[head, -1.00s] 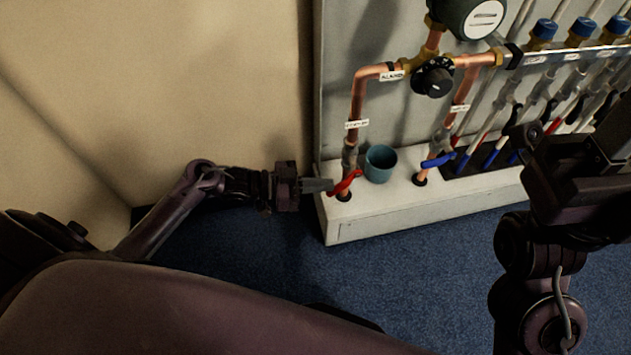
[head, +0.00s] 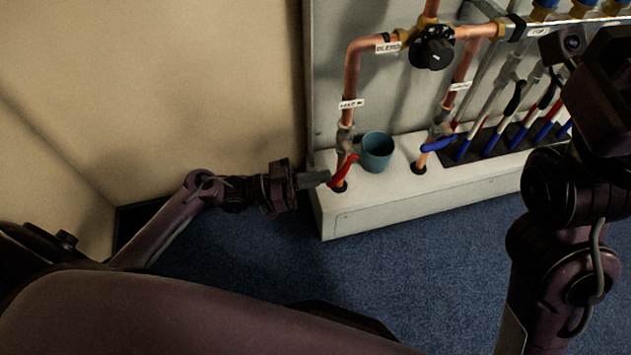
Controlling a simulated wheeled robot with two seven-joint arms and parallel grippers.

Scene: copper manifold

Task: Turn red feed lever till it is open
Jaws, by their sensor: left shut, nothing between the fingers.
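The red feed lever (head: 345,170) sits low on the left copper pipe, at its grey valve body (head: 345,140). My right gripper is not clearly in view; only my right arm (head: 570,220) shows at the right.
A teal cup (head: 377,151) stands on the white ledge (head: 400,181) just right of the red lever. A blue lever (head: 438,145) is on the pipe farther right. A black dial (head: 433,48) is above. Several red and blue handles line the right. The wall is at left.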

